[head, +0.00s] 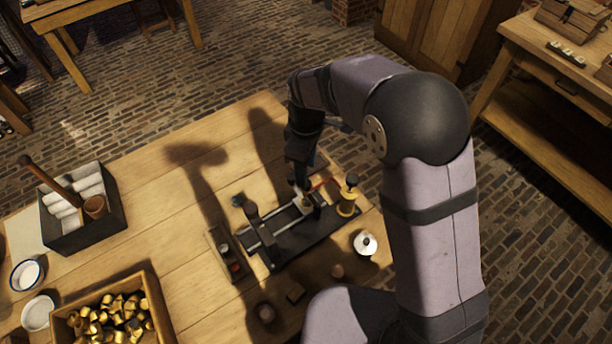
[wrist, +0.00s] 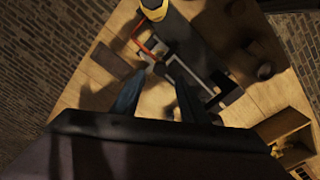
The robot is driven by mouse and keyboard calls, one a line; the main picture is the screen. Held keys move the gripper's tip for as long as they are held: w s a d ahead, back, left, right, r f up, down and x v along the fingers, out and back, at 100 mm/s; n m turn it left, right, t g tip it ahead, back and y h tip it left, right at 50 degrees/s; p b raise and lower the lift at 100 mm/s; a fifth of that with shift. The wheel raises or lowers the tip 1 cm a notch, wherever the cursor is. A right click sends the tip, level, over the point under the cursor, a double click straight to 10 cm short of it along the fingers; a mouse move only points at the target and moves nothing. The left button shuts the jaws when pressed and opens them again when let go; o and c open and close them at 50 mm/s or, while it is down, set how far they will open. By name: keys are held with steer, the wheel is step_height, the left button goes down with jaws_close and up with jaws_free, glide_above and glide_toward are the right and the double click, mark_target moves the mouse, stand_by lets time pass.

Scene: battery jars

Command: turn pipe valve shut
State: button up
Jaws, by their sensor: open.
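A dark base (head: 290,243) on the wooden table carries metal rods and a brass-yellow fitting (head: 348,197) at its right end. A small red lever (head: 322,183), apparently the valve handle, shows beside that fitting. My gripper (head: 303,187) points down over the base, just left of the lever, and partly hides it. In the wrist view the red lever (wrist: 141,34) lies ahead of my open fingers (wrist: 162,76), with the yellow fitting (wrist: 154,8) at the top edge. Nothing shows held between the fingers. Whether a finger touches the lever I cannot tell.
A round metal-topped item (head: 365,243) and small blocks stand in front of the base. A narrow dark tray (head: 226,257) lies left of it. Farther left are a black caddy (head: 85,232) and a wooden crate (head: 148,290) of brass pieces. The table's back middle is clear.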

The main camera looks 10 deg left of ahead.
steer(key=shift+r, duration=1.3)
steer(key=m, duration=0.2)
steer(key=shift+w+a+m, duration=0.2)
steer(key=shift+w+m, duration=0.1)
steer(key=shift+w, duration=0.05)
steer(key=shift+f+m, duration=0.3)
steer(key=shift+m, duration=0.3)
steer(key=s+d+f+m, duration=0.4)
steer(key=s+f, duration=0.1)
steer(key=s, duration=0.2)
steer(key=s+d+r+m+g, duration=0.1)
steer(key=s+d+m, duration=0.2)
steer(key=s+d, duration=0.35)
steer(key=s+d+r+m+g, duration=0.15)
steer(key=s+d, duration=0.25)
steer(key=d, duration=0.5)
steer(key=d+m, duration=0.1)
steer(key=w+d+r+m+t, duration=0.1)
steer(key=d, duration=0.1)
steer(key=w+d+r+m+t, duration=0.1)
steer(key=d, duration=0.1)
steer(key=shift+m+t, duration=0.25)
steer(key=shift+m, duration=0.1)
